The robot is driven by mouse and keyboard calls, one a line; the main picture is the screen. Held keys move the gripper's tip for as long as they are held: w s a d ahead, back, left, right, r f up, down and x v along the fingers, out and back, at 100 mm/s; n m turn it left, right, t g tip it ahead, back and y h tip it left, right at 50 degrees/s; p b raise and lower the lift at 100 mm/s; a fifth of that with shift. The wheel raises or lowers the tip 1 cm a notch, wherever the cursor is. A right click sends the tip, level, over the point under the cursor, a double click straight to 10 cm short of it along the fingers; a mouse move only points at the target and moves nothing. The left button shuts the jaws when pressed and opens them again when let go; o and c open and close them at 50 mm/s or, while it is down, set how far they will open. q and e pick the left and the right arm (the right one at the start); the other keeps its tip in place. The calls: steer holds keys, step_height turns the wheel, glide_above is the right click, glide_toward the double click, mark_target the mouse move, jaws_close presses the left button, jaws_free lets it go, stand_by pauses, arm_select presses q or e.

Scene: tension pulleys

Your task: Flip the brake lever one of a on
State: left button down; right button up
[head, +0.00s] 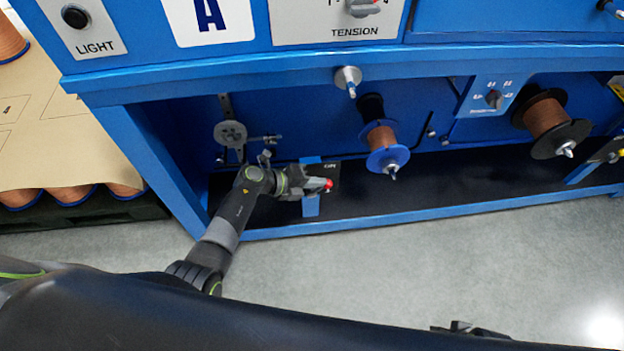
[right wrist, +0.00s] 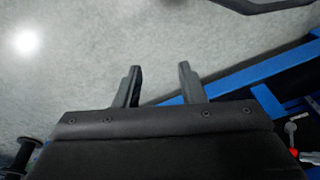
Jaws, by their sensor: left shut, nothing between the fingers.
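The brake lever with a red knob (head: 328,184) sits low in the section marked A, by a dark plate and a blue bracket (head: 311,206). My left gripper (head: 315,184) is shut and empty, with its tips right at the red knob. Whether they touch it cannot be told, and the gripper hides most of the lever. In the right wrist view, my right gripper (right wrist: 158,82) is open and empty above the grey floor. A red-tipped part (right wrist: 295,152) shows at that view's lower right edge.
A copper spool with a blue flange (head: 388,158) stands right of the lever, and a pulley disc (head: 230,134) is up to its left. The blue front rail (head: 420,213) runs below. A second spool (head: 548,118) is further right. The grey floor in front is clear.

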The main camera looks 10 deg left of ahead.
arm_select(q)
steer(key=shift+d, duration=0.25)
arm_select(e)
steer(key=shift+w+a+f, duration=0.1)
steer(key=shift+a+f, duration=0.05)
steer(key=shift+f, duration=0.1)
arm_select(q)
steer(key=shift+r, duration=0.15)
arm_select(e)
steer(key=shift+r, duration=0.1)
